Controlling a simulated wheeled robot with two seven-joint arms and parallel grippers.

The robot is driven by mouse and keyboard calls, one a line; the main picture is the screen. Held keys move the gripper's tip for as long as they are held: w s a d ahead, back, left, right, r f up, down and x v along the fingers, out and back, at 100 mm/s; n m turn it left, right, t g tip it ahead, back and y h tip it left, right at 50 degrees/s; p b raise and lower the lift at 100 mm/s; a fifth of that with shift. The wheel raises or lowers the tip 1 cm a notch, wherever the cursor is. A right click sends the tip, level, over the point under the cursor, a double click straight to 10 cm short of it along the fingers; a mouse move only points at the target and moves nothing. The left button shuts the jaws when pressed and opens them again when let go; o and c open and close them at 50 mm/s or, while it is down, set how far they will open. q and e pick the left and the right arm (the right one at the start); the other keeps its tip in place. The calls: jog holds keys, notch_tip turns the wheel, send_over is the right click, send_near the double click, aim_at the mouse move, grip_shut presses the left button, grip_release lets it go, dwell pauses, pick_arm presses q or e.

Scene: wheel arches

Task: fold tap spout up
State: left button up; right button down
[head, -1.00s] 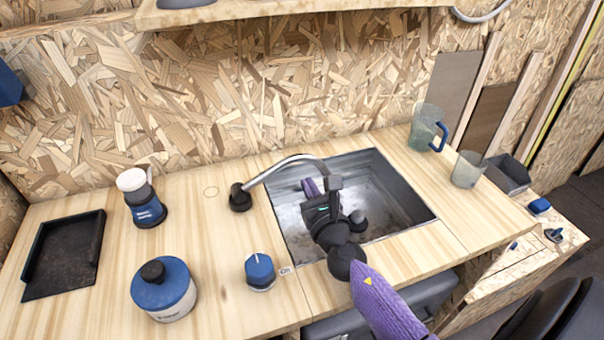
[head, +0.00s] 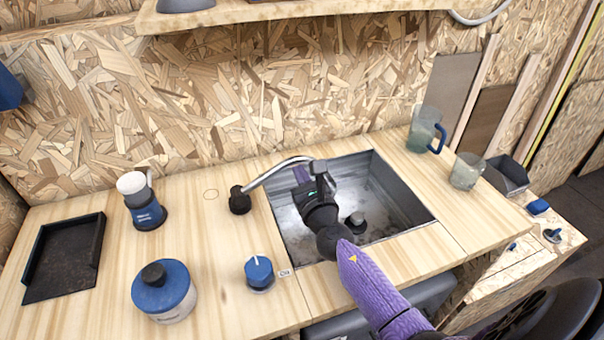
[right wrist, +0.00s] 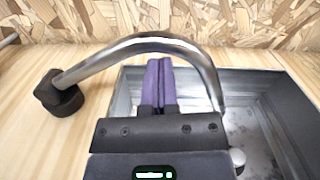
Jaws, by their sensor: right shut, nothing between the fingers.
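The tap spout (head: 270,171) is a curved metal tube rising from a black base (head: 240,200) on the counter left of the sink. It arches over the sink (head: 400,205). My right gripper (head: 302,174) is over the sink, close to the spout's far end, which it partly hides in the head view. In the right wrist view, the gripper's purple fingers (right wrist: 159,82) are together and empty, under the spout's arch (right wrist: 150,42). Whether they touch the tube, I cannot tell. My left gripper is not in view.
A blue knob (head: 259,273) stands on the counter in front of the sink's left side. A blue-lidded jar (head: 163,291), a blue and white bottle (head: 147,203) and a black tray (head: 64,258) are farther left. A jug (head: 423,130) and a cup (head: 467,171) stand right of the sink.

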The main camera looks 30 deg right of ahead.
jog(key=shift+r, duration=0.3)
jog(key=shift+w+a+r+n+p, duration=0.1)
jog(key=shift+a+r+n+p, duration=0.15)
jog(key=shift+r+n+p, duration=0.7)
jog(key=w+a+r+n+p, duration=0.2)
jog(key=a+r+n+p, duration=0.5)
jog(key=p, duration=0.5)
jog(key=shift+a+n+y, duration=0.4)
jog(key=shift+a+n, duration=0.55)
jog(key=shift+a, duration=0.05)
